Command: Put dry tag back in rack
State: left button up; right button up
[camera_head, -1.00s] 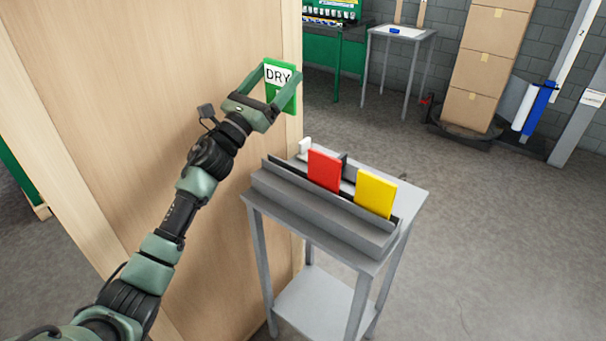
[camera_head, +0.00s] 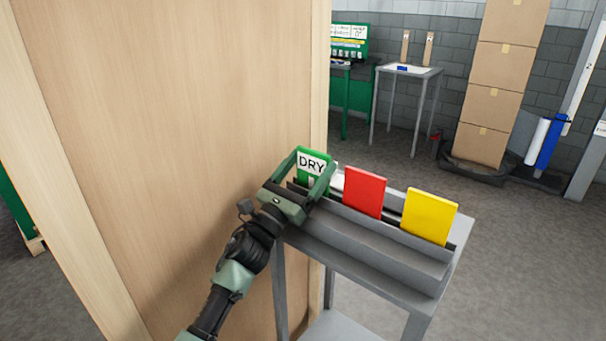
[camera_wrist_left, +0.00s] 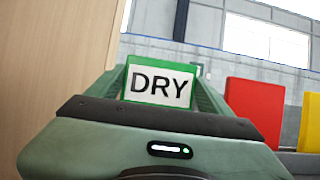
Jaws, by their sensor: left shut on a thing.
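The green tag marked DRY (camera_head: 312,163) is held upright between the fingers of my left gripper (camera_head: 308,172), which is shut on it. It also shows in the left wrist view (camera_wrist_left: 160,84). The tag is at the left end of the grey rack (camera_head: 370,240), beside the red tag. Its lower edge is hidden by the gripper, so I cannot tell whether it sits in the slot. A red tag (camera_head: 364,192) and a yellow tag (camera_head: 429,215) stand in the rack to the right. My right gripper is not in view.
The rack is on a small grey stand. A wooden panel (camera_head: 190,120) rises close on the left of the gripper. Stacked cartons (camera_head: 500,90) and a grey table (camera_head: 408,72) stand far back. The floor right of the stand is clear.

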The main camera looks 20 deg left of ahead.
pick_arm(q)
jog(key=shift+w+a+f, duration=0.15)
jog(key=shift+a+f, duration=0.2)
jog(key=shift+a, duration=0.05)
jog(key=o, duration=1.4)
jog(key=shift+d, duration=0.15)
jog(key=shift+o, duration=1.4)
jog(key=shift+d+r, duration=0.1)
jog(key=shift+d, duration=0.1)
jog(key=shift+s+a+f, duration=0.25)
jog(key=shift+s+f, duration=0.15)
jog(key=shift+s, duration=0.05)
jog(key=b+v, duration=0.3)
jog(key=v, duration=0.8)
jog(key=shift+r, duration=0.25)
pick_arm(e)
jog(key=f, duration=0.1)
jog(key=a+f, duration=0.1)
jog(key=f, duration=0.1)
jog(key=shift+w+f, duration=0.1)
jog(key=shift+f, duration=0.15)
pick_arm(q)
jog(key=shift+s, duration=0.1)
